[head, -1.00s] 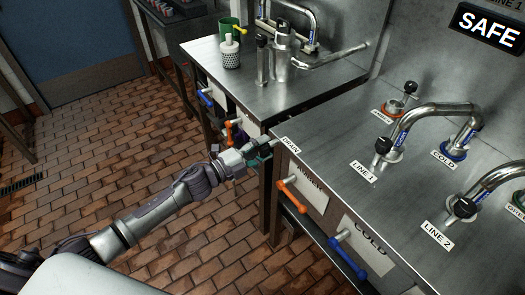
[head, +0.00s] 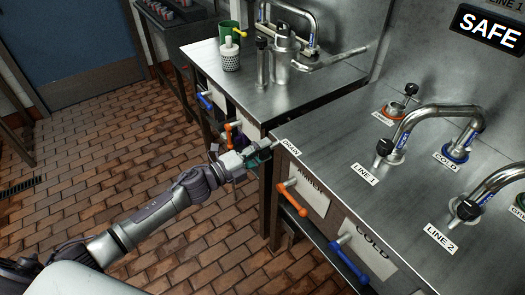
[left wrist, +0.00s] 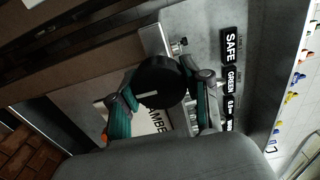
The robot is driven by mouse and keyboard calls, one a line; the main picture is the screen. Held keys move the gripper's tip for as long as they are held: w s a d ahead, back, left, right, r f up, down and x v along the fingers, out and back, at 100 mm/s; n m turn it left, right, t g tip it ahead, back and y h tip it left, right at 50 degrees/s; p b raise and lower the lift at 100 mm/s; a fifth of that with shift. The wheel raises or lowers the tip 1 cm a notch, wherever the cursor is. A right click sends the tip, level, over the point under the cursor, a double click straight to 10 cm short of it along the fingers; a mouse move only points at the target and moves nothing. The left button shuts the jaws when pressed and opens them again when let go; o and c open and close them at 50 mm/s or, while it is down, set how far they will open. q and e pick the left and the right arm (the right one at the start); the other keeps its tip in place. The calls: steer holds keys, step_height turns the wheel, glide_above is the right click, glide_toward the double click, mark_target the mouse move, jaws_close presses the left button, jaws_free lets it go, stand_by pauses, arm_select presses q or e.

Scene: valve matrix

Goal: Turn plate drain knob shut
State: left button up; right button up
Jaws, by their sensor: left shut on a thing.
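A round black knob (left wrist: 160,75) with a short white line on its face sits between my fingers in the left wrist view. My left gripper (left wrist: 162,98) is shut on it, one teal finger on each side. In the head view my left gripper (head: 262,155) is at the left edge of the steel counter, beside the DRAIN label (head: 291,147). There the gripper hides the knob. My right gripper is not in view.
An orange handle (head: 294,202) by the AMBER plate and a blue handle (head: 350,258) by the COLD plate stick out from the counter front. Taps stand on the counter (head: 325,185). A SAFE sign (head: 488,27) hangs above. The brick floor at left is free.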

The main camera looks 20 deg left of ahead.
arm_select(q)
steer(key=o, duration=1.2)
steer(key=shift+s, duration=0.1)
steer(key=v, duration=1.2)
steer(key=shift+a+f, duration=0.1)
